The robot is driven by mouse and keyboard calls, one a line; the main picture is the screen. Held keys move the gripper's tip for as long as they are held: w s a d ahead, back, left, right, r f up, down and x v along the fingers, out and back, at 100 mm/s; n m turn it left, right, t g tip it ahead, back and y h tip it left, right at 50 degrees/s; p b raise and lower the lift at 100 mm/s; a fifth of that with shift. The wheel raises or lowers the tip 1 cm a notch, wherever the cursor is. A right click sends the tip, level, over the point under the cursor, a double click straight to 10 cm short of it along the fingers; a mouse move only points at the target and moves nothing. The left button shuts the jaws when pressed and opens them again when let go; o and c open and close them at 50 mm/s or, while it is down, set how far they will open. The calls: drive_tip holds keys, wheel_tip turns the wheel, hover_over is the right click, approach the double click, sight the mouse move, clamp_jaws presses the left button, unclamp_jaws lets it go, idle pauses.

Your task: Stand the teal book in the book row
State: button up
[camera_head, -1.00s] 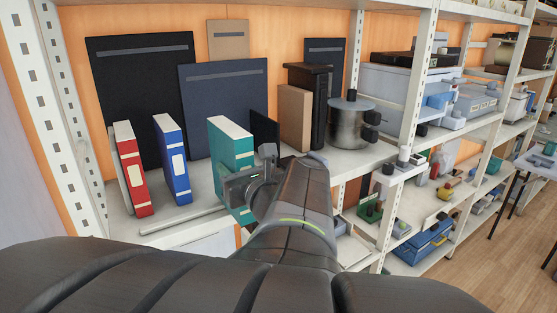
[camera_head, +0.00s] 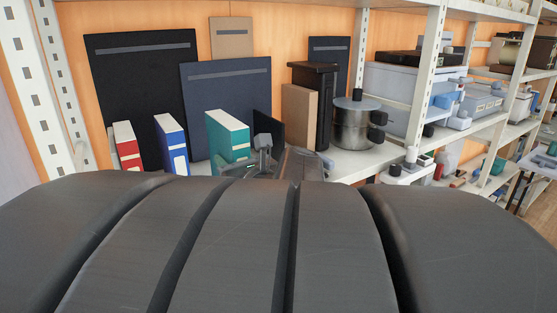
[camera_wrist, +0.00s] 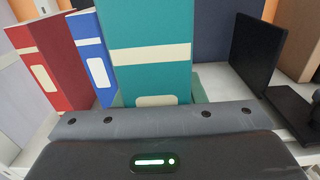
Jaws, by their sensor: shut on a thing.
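The teal book (camera_head: 228,138) stands upright on the shelf, to the right of the blue book (camera_head: 171,144) and the red book (camera_head: 127,147), with a gap between blue and teal. In the wrist view the teal book (camera_wrist: 150,78) fills the middle, its spine with a cream band facing me. My gripper (camera_head: 254,165) is shut on the teal book at its near side. In the wrist view the grey gripper body lies across the book's lower front. The book's base is hidden, so I cannot tell whether it touches the shelf.
Dark upright panels (camera_head: 225,100) stand behind the books. A small black panel (camera_wrist: 257,55) stands right of the teal book. A brown box (camera_head: 298,116) and a metal pot (camera_head: 352,124) stand further right. A white shelf post (camera_head: 423,80) rises beyond them.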

drive_tip(key=w+d+b+x, duration=0.1)
drive_tip(key=b+x, duration=0.1)
drive_tip(key=x, duration=0.6)
drive_tip(key=w+d+f+b+x, duration=0.1)
drive_tip(key=x, duration=0.8)
drive_tip(key=shift+d+f+b, duration=0.2)
drive_tip(key=shift+d+b, duration=0.15)
drive_tip(key=shift+b, duration=0.05)
drive_tip(key=shift+f+b, duration=0.5)
idle(0.3)
drive_tip(key=o, duration=1.3)
drive_tip(key=b+v, duration=0.1)
drive_tip(key=v, duration=1.3)
drive_tip(key=shift+w, duration=0.1)
